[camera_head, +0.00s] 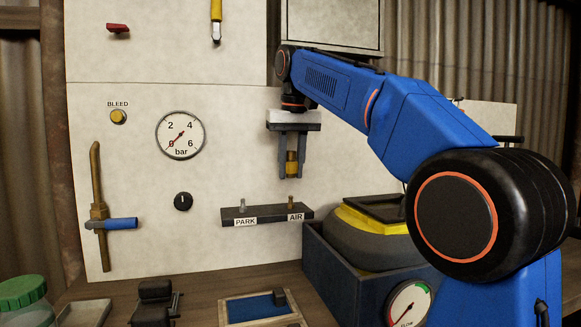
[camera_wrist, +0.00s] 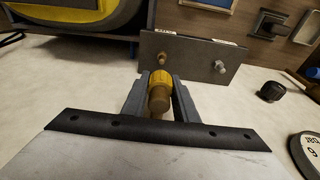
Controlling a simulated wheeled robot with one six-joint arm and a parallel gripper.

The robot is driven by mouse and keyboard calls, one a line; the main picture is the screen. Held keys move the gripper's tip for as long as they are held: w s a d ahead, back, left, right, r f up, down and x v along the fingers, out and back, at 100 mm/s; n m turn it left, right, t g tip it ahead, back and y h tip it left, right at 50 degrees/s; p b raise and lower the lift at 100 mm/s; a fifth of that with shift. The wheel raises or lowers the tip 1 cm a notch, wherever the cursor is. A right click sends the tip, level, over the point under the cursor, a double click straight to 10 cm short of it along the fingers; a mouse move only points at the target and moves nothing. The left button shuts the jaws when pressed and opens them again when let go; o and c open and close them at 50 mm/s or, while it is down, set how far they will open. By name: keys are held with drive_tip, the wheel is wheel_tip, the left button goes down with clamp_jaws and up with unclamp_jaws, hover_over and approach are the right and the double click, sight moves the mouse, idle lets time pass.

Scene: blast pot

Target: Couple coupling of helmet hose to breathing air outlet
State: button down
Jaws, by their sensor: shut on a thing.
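My gripper (camera_head: 290,174) points down in front of the white panel, its two grey fingers shut around a yellow coupling (camera_head: 292,158) with a brass end. The coupling is upright in the head view. The brass breathing air outlet (camera_head: 291,202), labelled AIR, stands on a dark bracket just below the coupling, with a small gap between them. In the wrist view the coupling (camera_wrist: 161,78) sits between the fingers (camera_wrist: 158,100), and the brass outlet (camera_wrist: 170,58) shows just beyond it. I cannot make out a hose on the coupling.
A silver PARK stud (camera_head: 242,206) stands on the same bracket (camera_head: 265,216), left of AIR. A gauge (camera_head: 180,135), a black knob (camera_head: 183,201) and a blue-handled valve (camera_head: 122,223) are on the panel. A dark crate (camera_head: 340,267) holding a yellow-trimmed helmet (camera_head: 366,226) stands lower right.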

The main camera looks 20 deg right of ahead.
drive_tip(key=shift+f, duration=1.95)
drive_tip(key=shift+f, duration=1.6)
drive_tip(key=c, duration=1.3)
unclamp_jaws()
drive_tip(key=shift+c, duration=0.2)
